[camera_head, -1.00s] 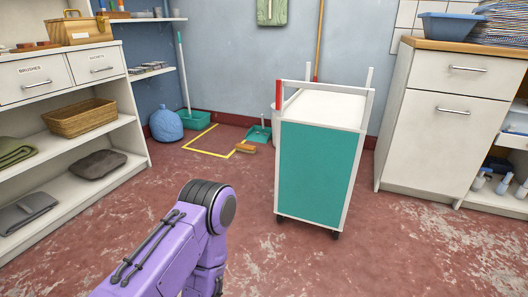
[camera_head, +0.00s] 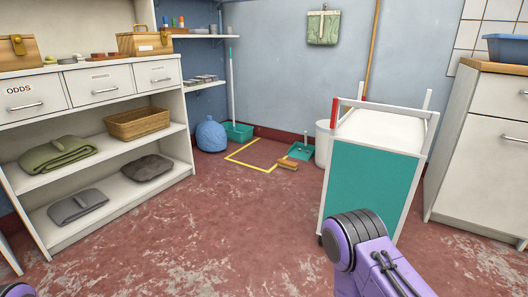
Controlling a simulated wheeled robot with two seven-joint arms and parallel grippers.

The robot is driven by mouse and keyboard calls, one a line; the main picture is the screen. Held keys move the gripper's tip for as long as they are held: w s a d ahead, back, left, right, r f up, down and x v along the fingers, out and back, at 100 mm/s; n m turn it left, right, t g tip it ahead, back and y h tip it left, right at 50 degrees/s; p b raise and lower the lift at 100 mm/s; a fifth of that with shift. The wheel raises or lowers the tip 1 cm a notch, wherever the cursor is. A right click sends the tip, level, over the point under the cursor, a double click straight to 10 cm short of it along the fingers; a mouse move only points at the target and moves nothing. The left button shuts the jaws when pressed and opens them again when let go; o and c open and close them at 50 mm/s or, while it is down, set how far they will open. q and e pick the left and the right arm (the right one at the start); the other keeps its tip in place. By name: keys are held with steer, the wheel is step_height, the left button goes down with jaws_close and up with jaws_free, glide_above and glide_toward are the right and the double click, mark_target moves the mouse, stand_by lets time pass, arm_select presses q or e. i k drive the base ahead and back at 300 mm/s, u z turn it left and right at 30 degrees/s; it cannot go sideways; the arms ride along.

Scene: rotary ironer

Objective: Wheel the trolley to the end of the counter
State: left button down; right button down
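The trolley (camera_head: 370,185) stands right of centre on the red floor. It has teal side panels, a white frame and top, and a red grip on its left upright. Its lower right part is hidden behind my purple right arm. The counter (camera_head: 485,150), white with a wooden top, stands at the right edge, a little to the right of the trolley. Purple arm parts show at the bottom right and the bottom left corner. Neither gripper shows in the frame.
A yellow floor outline (camera_head: 245,163) lies by the back wall, with a brush (camera_head: 288,166) and a teal dustpan (camera_head: 301,151) beside it. A white bin (camera_head: 323,142) stands behind the trolley. Shelving (camera_head: 95,138) lines the left. The middle floor is clear.

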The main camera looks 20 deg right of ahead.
mark_target(375, 160)
steer(key=u, duration=0.15)
steer(key=i, duration=3.4)
steer(key=z, duration=3.55)
steer(key=i, duration=0.55)
steer(key=z, duration=0.05)
